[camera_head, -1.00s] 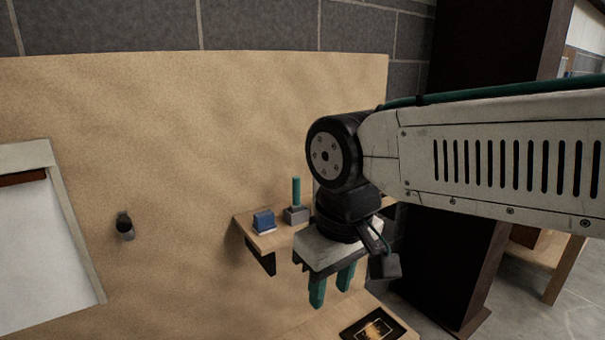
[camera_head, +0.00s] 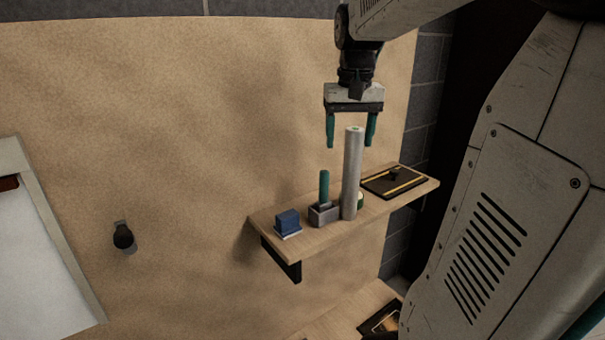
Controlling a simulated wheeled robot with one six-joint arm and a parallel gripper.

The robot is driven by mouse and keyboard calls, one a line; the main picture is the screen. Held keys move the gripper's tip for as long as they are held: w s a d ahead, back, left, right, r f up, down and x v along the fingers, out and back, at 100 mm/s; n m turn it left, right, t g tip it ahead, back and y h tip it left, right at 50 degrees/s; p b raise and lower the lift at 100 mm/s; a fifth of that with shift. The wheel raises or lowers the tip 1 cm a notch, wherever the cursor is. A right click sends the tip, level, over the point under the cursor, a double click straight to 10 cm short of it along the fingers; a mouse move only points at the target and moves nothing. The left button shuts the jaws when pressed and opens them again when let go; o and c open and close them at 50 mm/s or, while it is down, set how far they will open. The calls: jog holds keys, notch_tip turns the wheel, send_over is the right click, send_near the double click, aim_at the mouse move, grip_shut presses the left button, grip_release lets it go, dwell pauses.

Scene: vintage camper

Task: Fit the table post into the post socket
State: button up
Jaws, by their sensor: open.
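The table post appears to be the tall pale grey cylinder (camera_head: 351,180), standing upright on the wall shelf (camera_head: 290,245). My gripper (camera_head: 350,144) points down with its teal fingers apart, one on each side of the post's upper end. I cannot tell whether either finger touches the post. No part is clearly recognisable as the post socket. A dark board with yellow stripes and a small black piece (camera_head: 394,181) lies at the right end of the shelf.
A small grey box (camera_head: 322,215) with an upright teal rod stands close left of the post. A blue block (camera_head: 288,223) sits at the shelf's left end. A small round thing is partly hidden behind the post. A black knob (camera_head: 123,236) sticks out from the tan wall.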

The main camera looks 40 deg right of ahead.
aim_at(354, 148)
jog(key=shift+m, duration=0.4)
jog(key=d, duration=0.1)
jog(key=w+d+r, duration=0.1)
jog(key=d+r, duration=0.1)
jog(key=shift+w+d+r, duration=0.1)
jog(key=shift+w+d, duration=0.35)
jog(key=shift+d, duration=0.05)
jog(key=f, duration=0.7)
jog(key=shift+w+d+f, duration=0.1)
jog(key=shift+w+d, duration=0.1)
jog(key=shift+w, duration=0.05)
grip_shut()
